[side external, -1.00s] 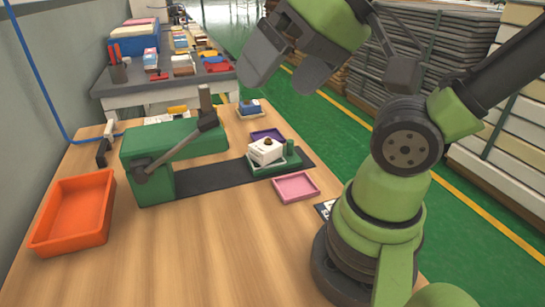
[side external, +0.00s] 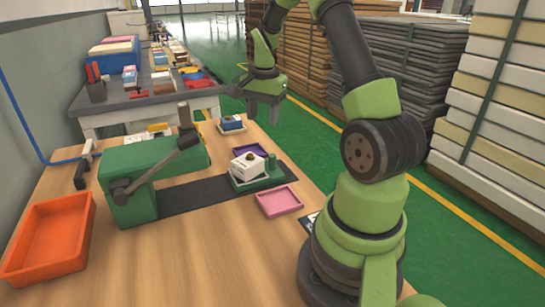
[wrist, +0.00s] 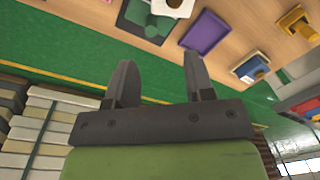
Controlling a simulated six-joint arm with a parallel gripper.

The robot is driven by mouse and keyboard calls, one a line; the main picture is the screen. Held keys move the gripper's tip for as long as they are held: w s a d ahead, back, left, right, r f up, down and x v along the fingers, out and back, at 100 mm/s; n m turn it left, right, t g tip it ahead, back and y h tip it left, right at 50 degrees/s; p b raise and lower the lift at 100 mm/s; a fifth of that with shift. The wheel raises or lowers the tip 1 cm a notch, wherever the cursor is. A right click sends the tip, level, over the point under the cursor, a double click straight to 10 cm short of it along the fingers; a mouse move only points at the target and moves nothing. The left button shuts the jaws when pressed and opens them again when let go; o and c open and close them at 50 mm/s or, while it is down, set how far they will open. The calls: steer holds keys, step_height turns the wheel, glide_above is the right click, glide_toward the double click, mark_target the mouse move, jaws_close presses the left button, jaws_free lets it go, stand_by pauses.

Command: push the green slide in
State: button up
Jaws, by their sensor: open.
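The green slide (side external: 274,180) is a low green block with an upright knob at its right end. It sits on the dark track (side external: 195,195), out to the right of the green lever press (side external: 132,205). A white box (side external: 247,164) with a dark round top rests on the slide. In the wrist view the slide (wrist: 134,12) and white box (wrist: 172,6) show at the top edge, partly cut off. My gripper (side external: 262,114) is open and empty, up in the air behind and above the slide. In the wrist view its two fingers (wrist: 158,70) stand apart, touching nothing.
A purple tray (side external: 250,150) lies behind the slide and a pink tray (side external: 279,202) in front. A blue-and-white item (side external: 231,123) stands farther back. An orange bin (side external: 50,235) is at the left. The front of the wooden table (side external: 190,260) is clear.

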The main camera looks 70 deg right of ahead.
mark_target(272, 155)
steer(key=shift+m+g, duration=0.3)
steer(key=shift+m, duration=0.4)
steer(key=d+f, duration=0.1)
steer(key=s+d+f, duration=0.1)
steer(key=f, duration=0.1)
steer(key=shift+s+d+f, duration=0.1)
steer(key=shift+s+d, duration=0.05)
steer(key=shift+d, duration=0.05)
steer(key=shift+s+d+f, duration=0.1)
steer(key=shift+d+f, duration=0.05)
steer(key=shift+f, duration=0.2)
step_height(272, 155, down, 10)
steer(key=shift+r, duration=0.25)
jaws_close()
